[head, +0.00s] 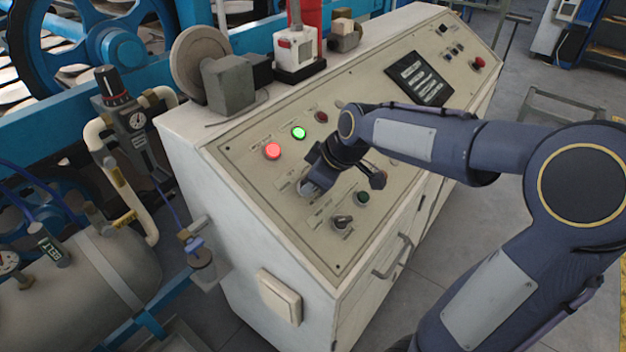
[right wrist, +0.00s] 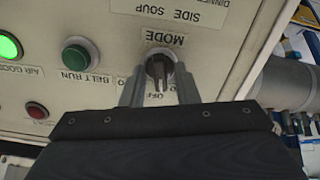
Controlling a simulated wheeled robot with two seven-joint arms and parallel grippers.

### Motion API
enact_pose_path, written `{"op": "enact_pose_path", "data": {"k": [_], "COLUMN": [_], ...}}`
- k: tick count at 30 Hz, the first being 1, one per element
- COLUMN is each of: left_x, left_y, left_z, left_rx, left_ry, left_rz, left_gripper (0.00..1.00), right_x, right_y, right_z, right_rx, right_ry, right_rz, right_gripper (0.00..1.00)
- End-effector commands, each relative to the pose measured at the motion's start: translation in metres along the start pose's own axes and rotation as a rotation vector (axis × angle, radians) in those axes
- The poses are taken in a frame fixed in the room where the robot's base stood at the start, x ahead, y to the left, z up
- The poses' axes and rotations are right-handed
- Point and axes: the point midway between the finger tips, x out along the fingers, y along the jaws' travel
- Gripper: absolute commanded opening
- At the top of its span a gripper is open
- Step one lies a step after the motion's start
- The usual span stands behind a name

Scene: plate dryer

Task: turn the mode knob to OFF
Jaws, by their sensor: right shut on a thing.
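The mode knob (right wrist: 158,68) is a dark round selector with a raised grip, under an upside-down MODE label in the right wrist view. An OFF label (right wrist: 154,89) shows close to it, between the fingers; other position labels are partly covered. My right gripper (right wrist: 160,80) has one finger on each side of the knob's grip and is shut on it. In the head view my right gripper (head: 314,180) is down at the sloped panel and largely hides the knob. My left gripper is in neither view.
The control panel (head: 250,170) has a lit red lamp (head: 273,151), a lit green lamp (head: 299,133), a dark green button (head: 362,198) and another selector knob (head: 343,222) near my gripper. A black keypad plate (head: 419,78) lies further up. A tank (head: 75,275) stands left.

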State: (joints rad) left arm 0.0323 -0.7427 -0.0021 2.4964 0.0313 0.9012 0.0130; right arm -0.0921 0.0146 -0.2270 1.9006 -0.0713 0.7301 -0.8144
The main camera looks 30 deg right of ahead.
Motion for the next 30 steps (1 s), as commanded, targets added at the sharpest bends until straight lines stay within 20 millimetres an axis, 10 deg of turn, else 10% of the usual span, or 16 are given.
{"op": "enact_pose_path", "data": {"k": [29, 30], "left_x": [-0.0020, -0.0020], "left_y": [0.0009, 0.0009], "left_z": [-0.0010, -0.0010], "left_rx": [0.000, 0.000], "left_ry": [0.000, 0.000], "left_rz": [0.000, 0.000], "left_gripper": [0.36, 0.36], "right_x": [-0.0005, -0.0005], "right_y": [0.0007, 0.0007], "right_z": [-0.0009, -0.0009], "right_rx": [0.242, 0.242], "right_ry": [0.003, 0.003], "right_rz": [0.002, 0.002], "right_gripper": [0.05, 0.30]}}
